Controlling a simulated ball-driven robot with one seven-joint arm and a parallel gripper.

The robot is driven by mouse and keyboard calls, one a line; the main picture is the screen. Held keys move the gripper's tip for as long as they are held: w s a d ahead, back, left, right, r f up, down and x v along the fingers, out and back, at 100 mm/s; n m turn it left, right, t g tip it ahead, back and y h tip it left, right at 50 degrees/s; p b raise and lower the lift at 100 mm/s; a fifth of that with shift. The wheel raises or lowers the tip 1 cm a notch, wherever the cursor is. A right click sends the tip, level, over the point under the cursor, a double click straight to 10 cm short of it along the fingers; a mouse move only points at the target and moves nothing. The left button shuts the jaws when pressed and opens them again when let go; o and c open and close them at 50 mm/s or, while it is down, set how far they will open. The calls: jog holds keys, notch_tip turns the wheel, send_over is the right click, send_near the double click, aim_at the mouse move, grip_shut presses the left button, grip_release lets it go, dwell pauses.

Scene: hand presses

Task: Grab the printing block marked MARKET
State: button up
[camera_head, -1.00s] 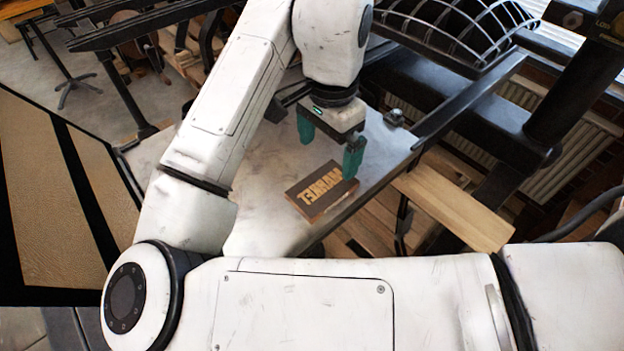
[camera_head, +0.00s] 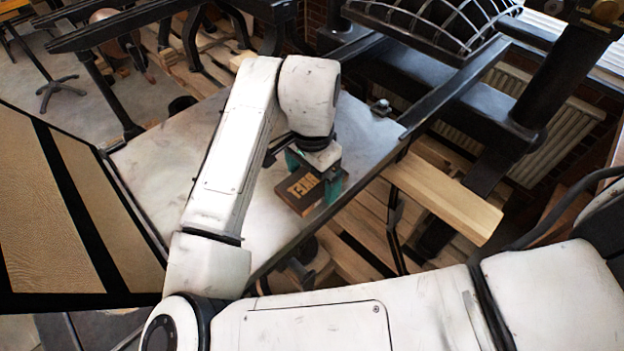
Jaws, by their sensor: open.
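The printing block (camera_head: 298,194) lies on the pale press bed (camera_head: 265,225) near its right edge. It is dark brown with raised, lighter mirrored letters, partly covered by my gripper; the visible letters fit MARKET in reverse. My gripper (camera_head: 314,188) has green fingers and is open. It is low over the block, with one finger at the block's right side and the other at its far left side. I cannot tell whether the fingers touch the block.
A dark metal rail (camera_head: 440,100) runs along the bed's right side. A wooden board (camera_head: 445,198) sticks out to the right of the bed. A framed panel (camera_head: 60,205) stands at the left. The bed left of my arm is clear.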

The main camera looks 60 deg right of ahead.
jog(key=c, duration=1.1)
jog(key=shift+r, duration=0.1)
